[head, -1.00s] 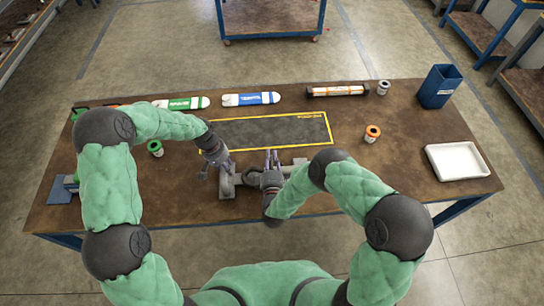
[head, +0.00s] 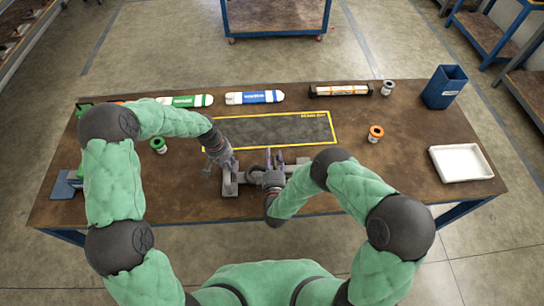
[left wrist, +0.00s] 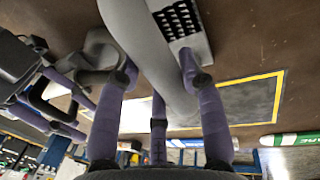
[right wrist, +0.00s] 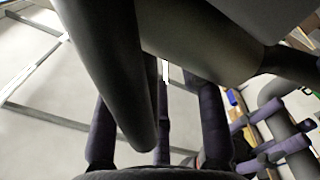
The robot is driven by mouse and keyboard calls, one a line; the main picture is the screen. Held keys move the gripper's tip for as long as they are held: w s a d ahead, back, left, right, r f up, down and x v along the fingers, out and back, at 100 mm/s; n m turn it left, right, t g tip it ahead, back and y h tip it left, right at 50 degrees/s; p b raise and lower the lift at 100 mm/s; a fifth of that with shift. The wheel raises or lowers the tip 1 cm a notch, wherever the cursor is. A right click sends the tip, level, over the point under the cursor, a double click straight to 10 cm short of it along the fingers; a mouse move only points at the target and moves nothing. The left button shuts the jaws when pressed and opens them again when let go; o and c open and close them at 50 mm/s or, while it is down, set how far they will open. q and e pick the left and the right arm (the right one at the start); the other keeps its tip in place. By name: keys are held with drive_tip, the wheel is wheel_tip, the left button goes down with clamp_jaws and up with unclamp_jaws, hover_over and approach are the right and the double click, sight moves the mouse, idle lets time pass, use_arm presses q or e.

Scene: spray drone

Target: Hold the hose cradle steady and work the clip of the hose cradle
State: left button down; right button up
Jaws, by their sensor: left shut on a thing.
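The grey hose cradle (head: 229,187) lies near the table's front edge, partly covered by my grippers. My left gripper (head: 224,167) is at its left part. In the left wrist view its purple fingers (left wrist: 160,105) are shut on a light grey part of the cradle (left wrist: 150,50). A black ribbed patch shows beside that part. My right gripper (head: 274,160) is at the cradle's middle, its fingers apart and pointing away from me. In the right wrist view, grey bars (right wrist: 200,45) cross in front of its fingers (right wrist: 160,125). I cannot make out the clip.
A yellow-edged dark mat (head: 280,129) lies behind the cradle. An orange-topped spool (head: 375,133), a white tray (head: 461,162) and a blue bin (head: 444,87) are at right. The right front table is clear.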

use_arm(q)
drive_tip(key=shift+w, duration=0.1)
use_arm(e)
drive_tip(key=s, duration=0.7)
drive_tip(key=shift+s, duration=0.3)
use_arm(q)
drive_tip(key=shift+a, duration=0.1)
use_arm(e)
drive_tip(key=shift+a, duration=0.1)
use_arm(q)
drive_tip(key=c, duration=0.7)
unclamp_jaws()
